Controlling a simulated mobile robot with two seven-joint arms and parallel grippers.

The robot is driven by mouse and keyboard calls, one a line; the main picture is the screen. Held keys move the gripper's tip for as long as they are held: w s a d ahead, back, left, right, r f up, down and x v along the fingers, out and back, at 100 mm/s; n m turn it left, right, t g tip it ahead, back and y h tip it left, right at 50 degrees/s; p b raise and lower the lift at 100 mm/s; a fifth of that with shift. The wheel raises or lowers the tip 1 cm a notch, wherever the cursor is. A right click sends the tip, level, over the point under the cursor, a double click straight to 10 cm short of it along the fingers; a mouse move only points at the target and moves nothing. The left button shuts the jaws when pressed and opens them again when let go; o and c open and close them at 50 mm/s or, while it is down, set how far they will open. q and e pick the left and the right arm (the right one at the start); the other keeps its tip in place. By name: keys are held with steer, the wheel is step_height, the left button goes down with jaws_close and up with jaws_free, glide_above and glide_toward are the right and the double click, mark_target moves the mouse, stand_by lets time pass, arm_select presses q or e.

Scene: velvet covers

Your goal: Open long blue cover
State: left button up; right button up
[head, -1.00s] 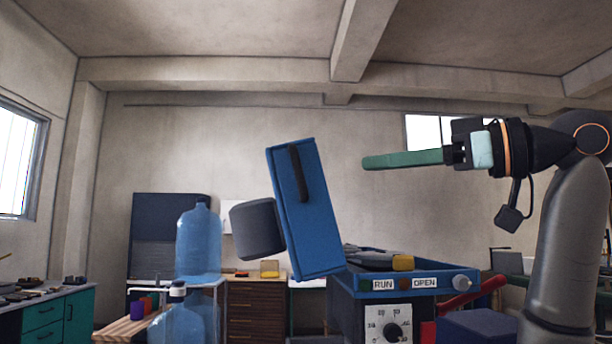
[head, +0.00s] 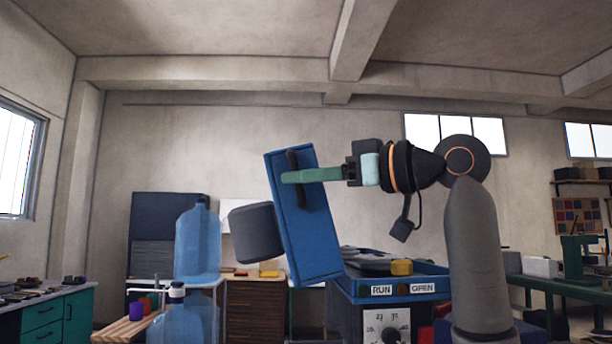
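The long blue cover (head: 306,240) stands tilted up and open at the left side of the blue machine box (head: 440,291), with a black handle (head: 293,164) near its top. A dark grey cylinder (head: 256,232) sits against its left side. My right gripper (head: 285,177) reaches in from the right with its long green fingers in front of the cover's upper part, overlapping the handle in the picture. The fingers look close together from this side, so their gap is hidden, and I cannot tell if they touch the handle. My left gripper is not in view.
The box carries RUN and OPEN labels and a dial (head: 391,334); a yellow item (head: 401,267) lies in its open top. Blue water bottles (head: 198,243) stand at left. A green bench (head: 560,288) is at right. Open air surrounds the cover's top.

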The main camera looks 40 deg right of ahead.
jaws_close()
stand_by(1.4)
